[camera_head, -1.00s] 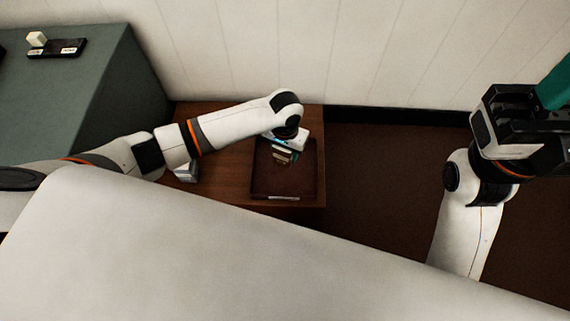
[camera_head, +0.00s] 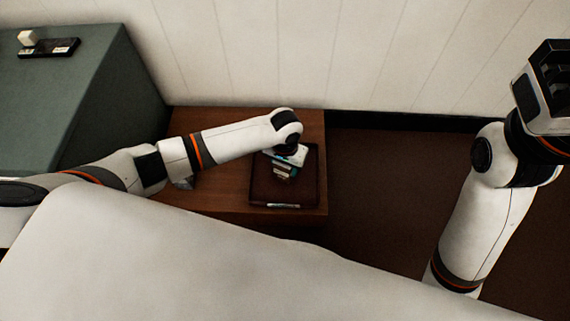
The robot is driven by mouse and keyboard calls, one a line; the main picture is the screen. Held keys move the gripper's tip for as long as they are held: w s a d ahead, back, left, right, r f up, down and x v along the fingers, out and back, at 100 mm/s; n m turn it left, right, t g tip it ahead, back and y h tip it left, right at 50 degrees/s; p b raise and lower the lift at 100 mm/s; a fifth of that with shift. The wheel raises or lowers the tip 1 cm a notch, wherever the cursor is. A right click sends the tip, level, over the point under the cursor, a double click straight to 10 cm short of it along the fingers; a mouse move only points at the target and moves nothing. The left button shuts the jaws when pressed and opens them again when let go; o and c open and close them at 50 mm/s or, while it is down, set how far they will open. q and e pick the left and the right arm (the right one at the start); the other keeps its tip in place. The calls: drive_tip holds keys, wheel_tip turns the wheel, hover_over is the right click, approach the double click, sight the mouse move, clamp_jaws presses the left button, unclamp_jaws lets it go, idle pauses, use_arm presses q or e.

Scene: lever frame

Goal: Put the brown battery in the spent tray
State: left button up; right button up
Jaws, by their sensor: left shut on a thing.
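A dark brown tray (camera_head: 311,188) with a raised rim lies on the wooden table, with a small pale label-like strip (camera_head: 283,206) at its front edge. It appears to be the spent tray, but I cannot read the strip. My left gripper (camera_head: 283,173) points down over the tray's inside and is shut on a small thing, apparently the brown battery. The thing is mostly hidden by the gripper, and I cannot tell whether it touches the tray floor. My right gripper (camera_head: 551,75) is at the upper right, away from the tray; its jaw state is unclear.
The wooden table (camera_head: 228,122) stands against a pale panelled wall. A green cabinet (camera_head: 85,100) at left bears a black holder (camera_head: 55,48) and a cream block (camera_head: 28,38). A small grey thing (camera_head: 184,183) lies partly under my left arm. A large white surface fills the foreground.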

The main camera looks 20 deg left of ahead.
use_arm(q)
drive_tip(key=o, duration=1.3)
